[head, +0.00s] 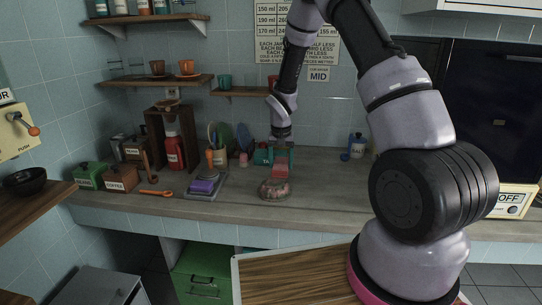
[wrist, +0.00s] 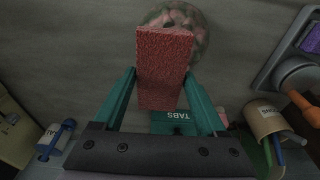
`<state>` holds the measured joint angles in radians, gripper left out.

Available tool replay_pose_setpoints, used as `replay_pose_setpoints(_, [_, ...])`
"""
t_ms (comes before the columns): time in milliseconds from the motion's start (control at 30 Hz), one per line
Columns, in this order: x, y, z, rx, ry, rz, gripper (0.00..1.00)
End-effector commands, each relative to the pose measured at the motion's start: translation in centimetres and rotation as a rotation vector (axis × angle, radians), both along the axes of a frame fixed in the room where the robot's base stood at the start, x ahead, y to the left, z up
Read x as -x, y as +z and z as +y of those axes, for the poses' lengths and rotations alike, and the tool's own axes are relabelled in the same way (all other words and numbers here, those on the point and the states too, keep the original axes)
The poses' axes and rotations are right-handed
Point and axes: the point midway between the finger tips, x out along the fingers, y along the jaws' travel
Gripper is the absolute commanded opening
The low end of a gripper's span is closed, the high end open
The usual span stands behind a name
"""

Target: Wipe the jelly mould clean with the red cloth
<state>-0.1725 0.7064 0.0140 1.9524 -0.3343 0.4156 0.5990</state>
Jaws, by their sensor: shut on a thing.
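My gripper (head: 282,163) is shut on the red cloth (head: 280,171), a rough red block-shaped piece. In the wrist view the red cloth (wrist: 163,60) is held between the two teal fingers of my gripper (wrist: 160,76). The jelly mould (head: 274,191) is a rounded, pink and greenish mottled thing on the counter, right below the cloth. In the wrist view the cloth covers part of the mould (wrist: 192,32). The cloth's lower end is at or just above the mould; I cannot tell if they touch.
A teal tabs box (wrist: 172,122) stands behind the mould. To the left are a grey tray (head: 207,187) with a purple sponge, a utensil holder (head: 216,157) and a red bottle (head: 174,150). A blue-lidded salt jar (head: 357,146) stands at the right. The counter right of the mould is clear.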

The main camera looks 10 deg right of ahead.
Motion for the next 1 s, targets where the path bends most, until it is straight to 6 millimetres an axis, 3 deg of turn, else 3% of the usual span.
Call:
replay_pose_setpoints(333, [-0.1,2.7,0.1,0.000,-0.001,0.000,0.29])
replay_pose_setpoints(867, [-0.1,2.8,0.1,0.000,-0.001,0.000,0.29])
replay_pose_setpoints(1000, [-0.5,2.8,-0.9,0.001,-0.016,0.000,0.29])
